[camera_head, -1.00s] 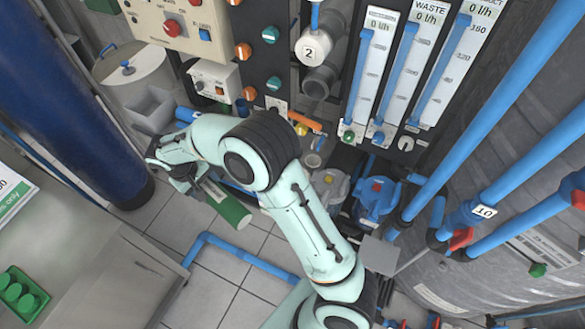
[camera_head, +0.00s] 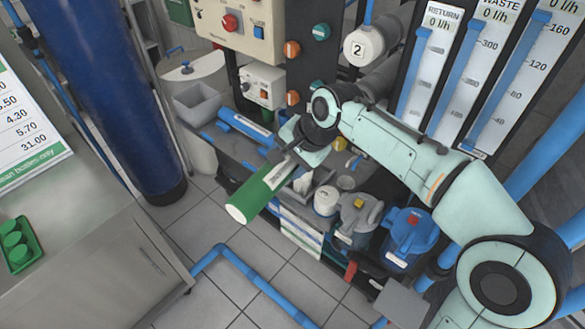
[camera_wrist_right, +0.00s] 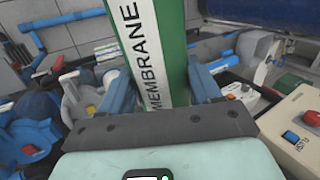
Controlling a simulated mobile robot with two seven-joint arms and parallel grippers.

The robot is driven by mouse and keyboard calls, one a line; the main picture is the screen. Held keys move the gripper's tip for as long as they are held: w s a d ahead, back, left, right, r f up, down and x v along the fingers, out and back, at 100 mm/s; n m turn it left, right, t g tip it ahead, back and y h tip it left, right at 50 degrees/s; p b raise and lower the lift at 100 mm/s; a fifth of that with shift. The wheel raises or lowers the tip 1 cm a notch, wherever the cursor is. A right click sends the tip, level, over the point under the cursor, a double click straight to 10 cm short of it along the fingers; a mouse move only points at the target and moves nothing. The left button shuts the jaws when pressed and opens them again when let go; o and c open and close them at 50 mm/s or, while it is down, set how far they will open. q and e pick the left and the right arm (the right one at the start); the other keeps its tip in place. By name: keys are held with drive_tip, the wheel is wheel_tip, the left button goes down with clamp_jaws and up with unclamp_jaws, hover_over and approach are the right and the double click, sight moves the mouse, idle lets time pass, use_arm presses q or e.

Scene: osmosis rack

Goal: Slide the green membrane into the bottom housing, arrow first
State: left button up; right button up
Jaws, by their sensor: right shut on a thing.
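The green membrane (camera_head: 264,188) is a cylinder with a white end, held above the floor. In the head view it slants, with its white end toward the lower left. My right gripper (camera_head: 298,152) is shut on it near its upper right end. The right wrist view shows the membrane (camera_wrist_right: 172,45) between the fingers, with a white strip reading MEMBRANE; no arrow can be made out. A grey tube (camera_head: 378,82), perhaps the bottom housing, lies below the white cap marked 2 (camera_head: 364,48); my right arm partly covers it, and its opening cannot be seen. My left gripper is not in view.
Grey and blue pumps (camera_head: 408,236) stand low to the right of the membrane. A blue column (camera_head: 115,100) and a steel counter (camera_head: 95,245) are at left. Flow meters (camera_head: 470,70) stand behind my right arm. Open tiled floor lies below the membrane.

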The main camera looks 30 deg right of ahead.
drive_tip(key=shift+s+d+r+m+t+b, duration=0.2)
drive_tip(key=shift+s+r+m+t, duration=0.1)
drive_tip(key=shift+r, duration=0.2)
drive_tip(key=shift+s+d+r+m+t+b, duration=0.2)
drive_tip(key=shift+s+r+m, duration=0.1)
drive_tip(key=shift+r, duration=0.15)
drive_tip(key=shift+w+d+p, duration=0.1)
drive_tip(key=shift+w+d, duration=0.2)
drive_tip(key=shift+d, duration=0.65)
drive_tip(key=shift+w+d+p, duration=0.15)
drive_tip(key=shift+w+d, duration=0.1)
drive_tip(key=shift+d, duration=0.65)
drive_tip(key=shift+w+d+p, duration=0.1)
drive_tip(key=shift+w+d, duration=0.2)
drive_tip(key=shift+d, duration=0.65)
drive_tip(key=shift+p, duration=0.5)
